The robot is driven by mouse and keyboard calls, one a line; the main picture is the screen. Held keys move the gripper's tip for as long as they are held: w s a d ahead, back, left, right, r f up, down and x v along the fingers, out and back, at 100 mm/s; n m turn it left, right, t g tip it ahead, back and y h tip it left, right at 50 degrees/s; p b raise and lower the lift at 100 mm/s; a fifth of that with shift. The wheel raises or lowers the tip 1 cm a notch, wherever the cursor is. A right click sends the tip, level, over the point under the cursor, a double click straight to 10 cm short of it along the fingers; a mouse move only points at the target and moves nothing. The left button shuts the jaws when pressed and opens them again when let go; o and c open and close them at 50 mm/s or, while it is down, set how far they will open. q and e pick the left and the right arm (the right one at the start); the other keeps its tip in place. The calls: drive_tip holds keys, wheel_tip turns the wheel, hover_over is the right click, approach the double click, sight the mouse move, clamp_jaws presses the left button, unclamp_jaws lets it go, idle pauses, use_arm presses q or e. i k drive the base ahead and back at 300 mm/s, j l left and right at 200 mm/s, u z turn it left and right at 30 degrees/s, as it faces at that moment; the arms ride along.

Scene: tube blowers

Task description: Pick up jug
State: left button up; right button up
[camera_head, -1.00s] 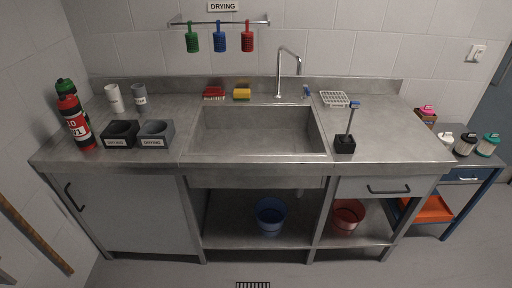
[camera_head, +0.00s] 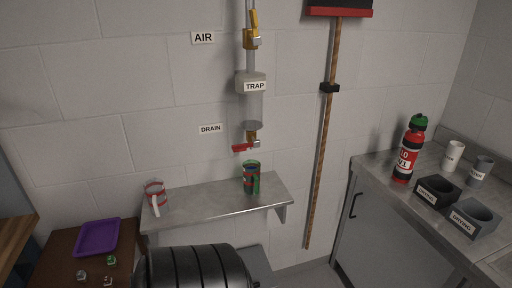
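A small clear-grey vessel with red markings and a pale handle, which looks like the jug (camera_head: 153,190), stands upright at the left end of the wall shelf (camera_head: 215,205). Its handle faces toward me. A green cup or can (camera_head: 251,178) with dark and red marks stands farther right on the same shelf, below the drain valve. It is too small to read. Neither of my grippers is in view.
A trap (camera_head: 251,85) with a red-handled drain valve (camera_head: 245,147) hangs on the wall above the shelf. A dark ribbed drum (camera_head: 195,268) stands in front. A purple tray (camera_head: 98,237) lies at left. The steel counter (camera_head: 385,185) is at right.

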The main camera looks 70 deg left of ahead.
sight(253, 180)
drive_tip(key=u, duration=2.3)
